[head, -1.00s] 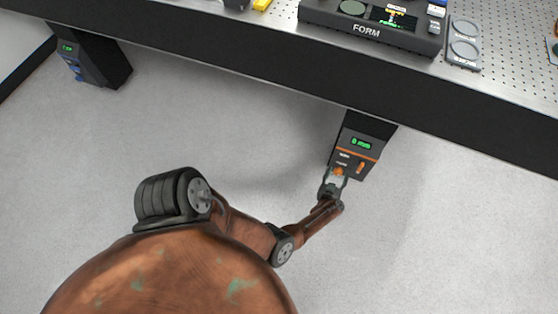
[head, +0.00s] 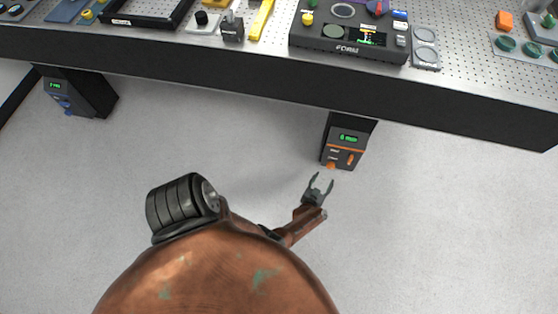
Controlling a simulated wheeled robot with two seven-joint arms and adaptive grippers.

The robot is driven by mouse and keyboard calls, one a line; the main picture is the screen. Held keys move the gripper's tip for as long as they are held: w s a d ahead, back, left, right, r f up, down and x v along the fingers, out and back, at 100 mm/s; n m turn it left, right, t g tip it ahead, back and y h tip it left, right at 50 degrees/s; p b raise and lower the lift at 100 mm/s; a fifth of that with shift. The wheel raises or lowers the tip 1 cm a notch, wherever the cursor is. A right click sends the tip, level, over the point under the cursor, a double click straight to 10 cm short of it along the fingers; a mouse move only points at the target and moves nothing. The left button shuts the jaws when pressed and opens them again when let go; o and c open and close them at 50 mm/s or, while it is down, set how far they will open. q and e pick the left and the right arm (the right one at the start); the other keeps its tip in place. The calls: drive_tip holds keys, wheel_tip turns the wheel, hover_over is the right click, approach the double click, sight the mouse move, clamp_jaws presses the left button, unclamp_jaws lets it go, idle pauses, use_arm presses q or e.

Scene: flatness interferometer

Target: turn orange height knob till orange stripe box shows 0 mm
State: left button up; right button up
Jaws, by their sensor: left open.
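The orange stripe box (head: 340,150) is a dark box on the table leg, below the table's front edge. Its green display (head: 348,138) seems to read 0 mm, though the digits are small and blurred. The orange height knob (head: 331,166) sits at the lower left of the box's face. An orange lever or handle (head: 350,159) is to the right of it. My right gripper is not in view.
A perforated table top (head: 470,75) runs across the top, carrying a FORM instrument (head: 348,48) and other parts. A second leg box with blue knobs (head: 68,98) is at the left. The grey floor (head: 440,220) is clear.

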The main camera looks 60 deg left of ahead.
use_arm(q)
drive_tip(key=s+d+f+m+g+h+p, duration=0.1)
drive_tip(key=s+p, duration=0.4)
drive_tip(key=s, duration=0.6)
drive_tip(key=s+d+f+m+g+h+p, duration=0.1)
drive_tip(key=s+m+h+p, duration=0.3)
drive_tip(key=s, duration=0.7)
drive_tip(key=shift+s+d+f+g+h+p, duration=0.15)
drive_tip(key=shift+d+f+g+h+p, duration=0.3)
drive_tip(key=shift+d, duration=0.3)
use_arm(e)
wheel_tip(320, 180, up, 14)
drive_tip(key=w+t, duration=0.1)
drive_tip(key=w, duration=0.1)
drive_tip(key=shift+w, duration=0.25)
use_arm(q)
drive_tip(key=shift+r, duration=0.1)
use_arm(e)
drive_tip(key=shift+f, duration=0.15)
